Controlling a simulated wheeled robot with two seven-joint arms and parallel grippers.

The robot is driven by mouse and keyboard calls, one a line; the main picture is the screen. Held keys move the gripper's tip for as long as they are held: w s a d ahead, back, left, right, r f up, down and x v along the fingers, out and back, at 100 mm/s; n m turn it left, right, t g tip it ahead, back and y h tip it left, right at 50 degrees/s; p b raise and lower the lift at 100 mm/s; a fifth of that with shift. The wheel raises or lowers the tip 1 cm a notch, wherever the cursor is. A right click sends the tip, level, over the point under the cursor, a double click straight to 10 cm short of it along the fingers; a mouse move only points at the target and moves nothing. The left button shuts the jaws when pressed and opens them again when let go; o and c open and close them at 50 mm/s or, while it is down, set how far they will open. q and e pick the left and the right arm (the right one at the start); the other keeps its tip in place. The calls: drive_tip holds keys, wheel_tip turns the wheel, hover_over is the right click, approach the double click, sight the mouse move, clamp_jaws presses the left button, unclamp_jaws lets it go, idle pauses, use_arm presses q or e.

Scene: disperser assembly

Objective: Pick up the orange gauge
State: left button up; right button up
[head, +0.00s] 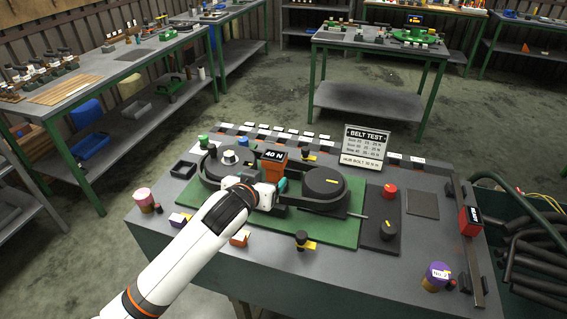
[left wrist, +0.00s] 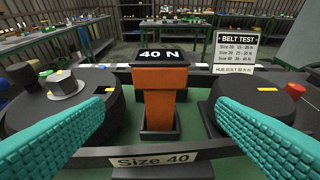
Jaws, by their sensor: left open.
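The orange gauge (head: 272,168) stands upright between two dark round pulleys on the green mat (head: 340,228). It has a black top reading "40 N". In the left wrist view the orange gauge (left wrist: 160,92) is in the middle, on a dark foot. My left gripper (head: 272,190) is open, with its teal fingers to either side of the gauge in the wrist view and nearer the camera. I see no contact with the gauge. A "Size 40" bar (left wrist: 155,156) crosses in front of the gauge's foot. My right gripper is not in view.
The left pulley (head: 228,165) and right pulley (head: 324,185) flank the gauge closely. A "BELT TEST" sign (head: 366,146) stands behind on the right. A red button (head: 389,191) and black knob (head: 389,231) sit right of the mat. A purple-topped pot (head: 436,277) stands front right.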

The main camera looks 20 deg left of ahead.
sight(271, 167)
use_arm(q)
drive_tip(key=shift+w+r, duration=0.25)
drive_tip(key=shift+w, duration=0.25)
drive_tip(key=shift+w+r, duration=0.1)
drive_tip(key=shift+w, duration=0.05)
drive_tip(key=p+x, duration=0.1)
drive_tip(key=x, duration=0.1)
drive_tip(key=shift+w, duration=0.35)
drive_tip(key=shift+x, duration=1.15)
drive_tip(key=shift+w+f+p, duration=0.25)
drive_tip(key=shift+w+p, duration=0.05)
drive_tip(key=shift+p, duration=0.05)
drive_tip(key=shift+w+f, duration=0.1)
drive_tip(key=shift+w, duration=0.2)
drive_tip(key=p+x, duration=0.1)
drive_tip(key=x, duration=0.2)
drive_tip(key=shift+w+d+f, duration=0.1)
drive_tip(key=shift+w+f, duration=0.15)
drive_tip(key=shift+w, duration=0.15)
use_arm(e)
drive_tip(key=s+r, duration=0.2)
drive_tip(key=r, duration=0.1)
